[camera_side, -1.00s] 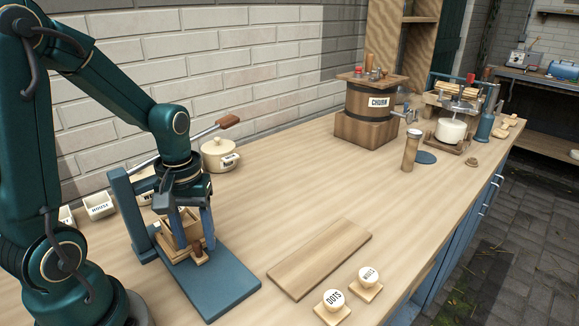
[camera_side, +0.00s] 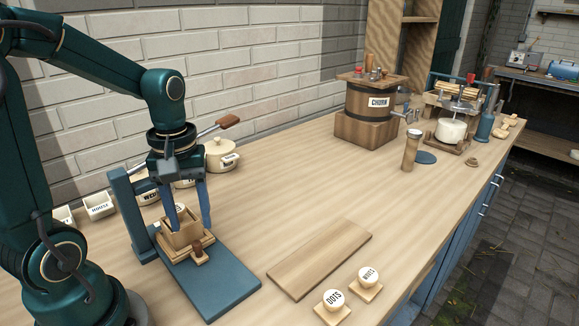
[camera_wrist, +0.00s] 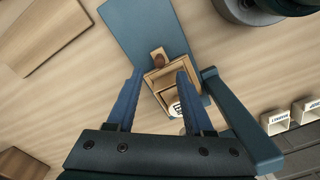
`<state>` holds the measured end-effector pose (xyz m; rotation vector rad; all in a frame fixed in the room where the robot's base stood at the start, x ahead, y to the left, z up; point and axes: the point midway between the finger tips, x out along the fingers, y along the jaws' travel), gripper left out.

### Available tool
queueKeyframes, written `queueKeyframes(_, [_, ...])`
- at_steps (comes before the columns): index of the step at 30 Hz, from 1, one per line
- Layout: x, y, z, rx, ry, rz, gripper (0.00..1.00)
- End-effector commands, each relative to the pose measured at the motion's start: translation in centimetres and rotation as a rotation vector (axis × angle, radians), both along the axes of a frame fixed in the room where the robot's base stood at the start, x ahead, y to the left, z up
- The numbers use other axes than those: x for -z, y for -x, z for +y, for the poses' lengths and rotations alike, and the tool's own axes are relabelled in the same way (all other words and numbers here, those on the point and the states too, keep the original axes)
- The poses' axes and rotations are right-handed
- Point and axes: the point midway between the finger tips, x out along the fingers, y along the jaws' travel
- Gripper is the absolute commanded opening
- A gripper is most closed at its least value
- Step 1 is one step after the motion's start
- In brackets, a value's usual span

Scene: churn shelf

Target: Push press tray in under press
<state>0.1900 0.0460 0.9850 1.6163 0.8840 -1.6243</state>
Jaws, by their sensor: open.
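The press tray (camera_side: 201,246) is a light wooden slide with a brown knob at its front, lying on the blue press base (camera_side: 225,284). A square wooden box (camera_side: 184,231) sits on the tray. The blue press frame (camera_side: 124,201) stands at the left, with a lever ending in a brown handle (camera_side: 229,121). My gripper (camera_side: 190,216) is open, with its blue fingers pointing down around and above the box. In the wrist view the box (camera_wrist: 160,82) and knob (camera_wrist: 157,52) show between and beyond the fingers. I cannot tell whether the fingers touch the box.
A wooden board (camera_side: 320,257) lies right of the press, with a DOTS stamp (camera_side: 333,302) and another stamp (camera_side: 368,277) in front. A cream pot (camera_side: 220,154) and small labelled boxes (camera_side: 99,206) stand behind. The churn (camera_side: 368,108) is further back.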

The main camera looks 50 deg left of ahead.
Motion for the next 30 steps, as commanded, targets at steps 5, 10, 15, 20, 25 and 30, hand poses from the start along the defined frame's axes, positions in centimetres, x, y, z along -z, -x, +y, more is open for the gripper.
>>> queueKeyframes(5, [0.0,-0.1,0.0,-0.282,-0.007,0.015,0.52])
queueKeyframes(10, [0.1,-0.2,-0.1,-0.421,-0.012,0.028,0.52])
queueKeyframes(15, [1.6,-0.2,-0.2,-0.422,-0.012,0.036,0.52])
queueKeyframes(20, [3.5,-0.1,-0.2,-0.421,-0.012,0.035,0.52])
queueKeyframes(25, [4.9,-0.1,-0.2,-0.421,-0.013,0.033,0.52])
queueKeyframes(30, [5.2,-0.1,-0.1,-0.42,-0.013,0.029,0.52])
